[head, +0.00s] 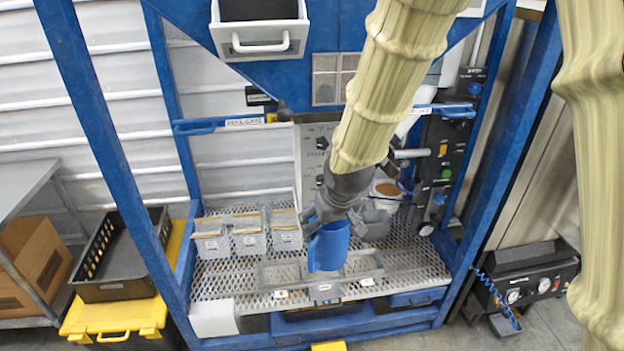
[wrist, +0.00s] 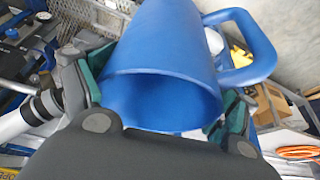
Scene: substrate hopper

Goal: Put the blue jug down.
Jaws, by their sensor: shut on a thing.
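The blue jug (head: 328,247) is in my gripper, above the front of the metal mesh shelf in the head view. In the wrist view the blue jug (wrist: 165,62) fills the middle, its open mouth facing the camera and its handle at the upper right. My gripper (head: 345,205) is shut on the jug. In the wrist view its green-padded fingers (wrist: 160,98) lie on both sides of the jug's body. The head view does not clearly show whether the jug's base touches anything below.
Several clear bins (head: 247,236) stand on the left of the mesh shelf (head: 215,280). A grey divided tray (head: 325,283) lies at the front middle. A pale container with brown contents (head: 388,190) is behind right. Blue frame posts (head: 115,150) flank the shelf.

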